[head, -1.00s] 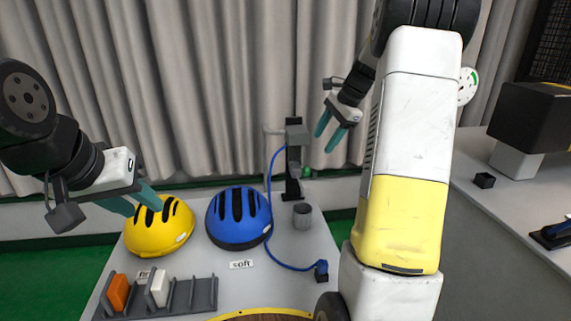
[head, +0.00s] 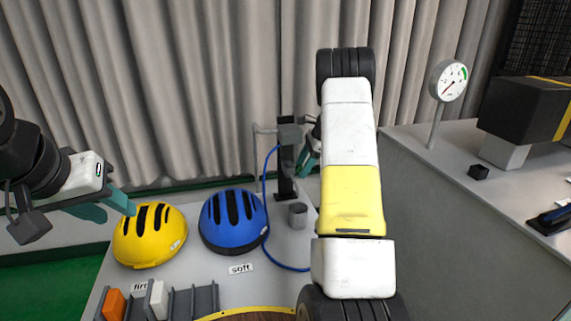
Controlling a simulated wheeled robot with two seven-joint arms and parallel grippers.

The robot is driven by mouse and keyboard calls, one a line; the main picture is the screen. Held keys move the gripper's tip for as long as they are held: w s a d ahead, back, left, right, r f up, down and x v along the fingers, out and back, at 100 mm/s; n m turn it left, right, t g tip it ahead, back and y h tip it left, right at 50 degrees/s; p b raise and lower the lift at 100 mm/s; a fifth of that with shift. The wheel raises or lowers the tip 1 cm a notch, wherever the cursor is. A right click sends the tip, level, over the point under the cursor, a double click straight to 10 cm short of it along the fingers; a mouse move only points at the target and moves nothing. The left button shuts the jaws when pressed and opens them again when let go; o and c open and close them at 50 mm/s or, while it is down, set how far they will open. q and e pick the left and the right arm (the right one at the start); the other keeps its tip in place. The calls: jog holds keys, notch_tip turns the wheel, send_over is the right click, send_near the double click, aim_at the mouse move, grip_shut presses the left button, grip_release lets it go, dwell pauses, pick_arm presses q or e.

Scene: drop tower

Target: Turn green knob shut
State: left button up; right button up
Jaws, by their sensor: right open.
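The green knob does not show in the head view now; my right arm and gripper cover the area to the right of the dark stand (head: 284,185) where it would be. My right gripper (head: 305,158) is beside that stand, with its teal fingers pointing down and partly hidden by my own white and yellow arm. It is open, and I cannot tell whether it touches anything. My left gripper (head: 107,207) hangs at the left near the yellow helmet (head: 149,236), open and with nothing visible between its teal fingers.
A blue helmet (head: 233,220) lies on the table beside the yellow one. A blue hose (head: 266,185) runs from the stand down to the table. A grey cup (head: 298,217) stands close to the stand. A round gauge (head: 449,81) stands on the right counter (head: 440,140).

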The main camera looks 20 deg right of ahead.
jog(key=shift+a+f, duration=0.1)
jog(key=shift+f, duration=0.15)
grip_shut()
